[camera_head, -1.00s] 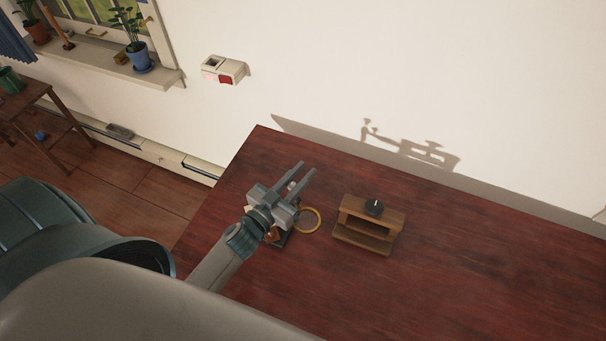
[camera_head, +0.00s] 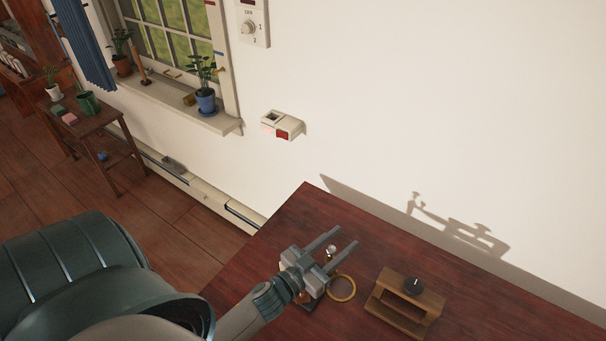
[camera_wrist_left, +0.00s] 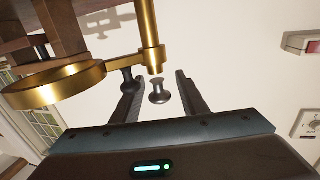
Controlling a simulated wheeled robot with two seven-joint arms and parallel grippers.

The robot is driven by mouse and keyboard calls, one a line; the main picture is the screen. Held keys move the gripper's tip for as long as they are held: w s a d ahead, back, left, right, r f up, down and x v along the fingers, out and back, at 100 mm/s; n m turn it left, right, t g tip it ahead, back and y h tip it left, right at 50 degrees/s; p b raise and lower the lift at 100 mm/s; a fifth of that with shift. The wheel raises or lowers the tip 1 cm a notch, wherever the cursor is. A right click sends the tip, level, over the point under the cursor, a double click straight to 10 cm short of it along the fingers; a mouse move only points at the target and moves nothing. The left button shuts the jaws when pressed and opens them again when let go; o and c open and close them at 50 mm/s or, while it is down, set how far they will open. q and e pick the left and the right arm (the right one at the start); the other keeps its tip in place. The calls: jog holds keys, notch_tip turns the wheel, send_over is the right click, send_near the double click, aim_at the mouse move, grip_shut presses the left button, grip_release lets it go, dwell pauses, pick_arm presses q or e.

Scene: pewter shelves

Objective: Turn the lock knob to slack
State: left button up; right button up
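A brass ring (camera_head: 341,290) sticks out beside my left gripper over the dark red table (camera_head: 290,225). The left wrist view shows the ring (camera_wrist_left: 55,86) joined to a brass rod (camera_wrist_left: 150,30). A small grey knob (camera_wrist_left: 158,93) with a flared end appears between my left fingers, and a second dark knob (camera_wrist_left: 128,78) is by the ring's arm. My left gripper (camera_head: 340,240) is open; in the wrist view its fingers (camera_wrist_left: 157,88) stand apart on either side of the grey knob. Contact cannot be told. No slack marking is readable. My right gripper is not in view.
A wooden stand (camera_head: 400,303) with a black dial (camera_head: 413,286) is right of the ring. The far table stretch is clear.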

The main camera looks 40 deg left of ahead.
pick_arm(q)
jog(key=s+a+b, duration=0.3)
jog(key=s+b, duration=0.2)
jog(key=s, duration=1.1)
dwell(0.3)
